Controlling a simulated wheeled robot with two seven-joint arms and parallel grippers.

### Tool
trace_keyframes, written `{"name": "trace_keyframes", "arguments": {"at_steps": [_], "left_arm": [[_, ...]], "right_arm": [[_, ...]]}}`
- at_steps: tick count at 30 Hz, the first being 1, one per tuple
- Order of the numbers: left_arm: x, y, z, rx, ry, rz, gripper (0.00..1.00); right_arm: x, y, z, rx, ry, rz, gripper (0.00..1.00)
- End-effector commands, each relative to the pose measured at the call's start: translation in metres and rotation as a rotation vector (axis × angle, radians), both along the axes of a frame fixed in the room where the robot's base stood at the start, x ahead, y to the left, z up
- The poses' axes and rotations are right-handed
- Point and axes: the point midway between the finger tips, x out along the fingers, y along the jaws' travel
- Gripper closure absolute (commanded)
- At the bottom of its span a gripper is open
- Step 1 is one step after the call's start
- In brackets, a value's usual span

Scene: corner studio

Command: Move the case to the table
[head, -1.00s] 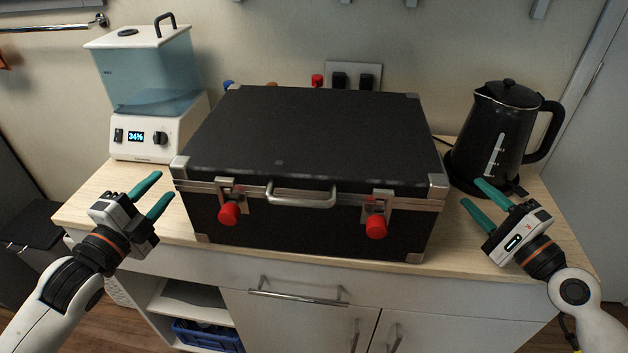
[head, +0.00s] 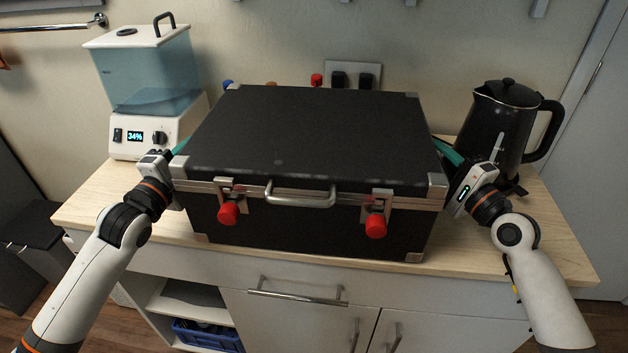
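A black case (head: 310,140) with metal corners, a front handle and two red latches lies flat and closed on a wooden counter top (head: 85,205). My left gripper (head: 180,148) is at the case's left side, its green fingers mostly hidden behind the case's edge. My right gripper (head: 446,150) is at the case's right side, between the case and the kettle, with its green fingers partly hidden. I cannot tell whether either gripper touches the case or how far its fingers are apart. The counter is the only table-like surface I can make out.
A white dispenser with a clear blue tank (head: 150,85) stands at the back left, near my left gripper. A black kettle (head: 505,120) stands close behind my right gripper. Wall sockets (head: 353,76) are behind the case. Cabinet doors (head: 300,318) are below.

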Motion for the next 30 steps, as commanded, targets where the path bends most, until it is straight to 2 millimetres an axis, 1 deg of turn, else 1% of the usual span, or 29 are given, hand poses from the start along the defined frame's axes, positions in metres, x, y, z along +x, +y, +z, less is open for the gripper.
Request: {"name": "trace_keyframes", "arguments": {"at_steps": [3,4,9,11,30], "left_arm": [[-0.0002,0.0000,0.0000,0.000,0.000,0.000,0.62],[-0.0002,0.0000,0.0000,0.000,0.000,0.000,0.64],[-0.0003,0.0001,0.0001,0.000,0.000,0.000,0.92],[-0.0004,0.0001,0.0001,0.000,0.000,0.000,1.00],[-0.0004,0.0003,0.0000,-0.002,0.001,0.000,1.00]], "right_arm": [[-0.0002,-0.0001,-0.0002,0.000,0.000,0.000,0.62],[-0.0002,-0.0001,-0.0002,0.000,0.000,0.000,0.63],[-0.0003,-0.0001,-0.0003,0.000,0.000,0.000,0.91],[-0.0003,-0.0001,-0.0003,0.000,0.000,0.000,1.00],[-0.0004,-0.0002,-0.0013,0.000,0.001,-0.001,1.00]]}}
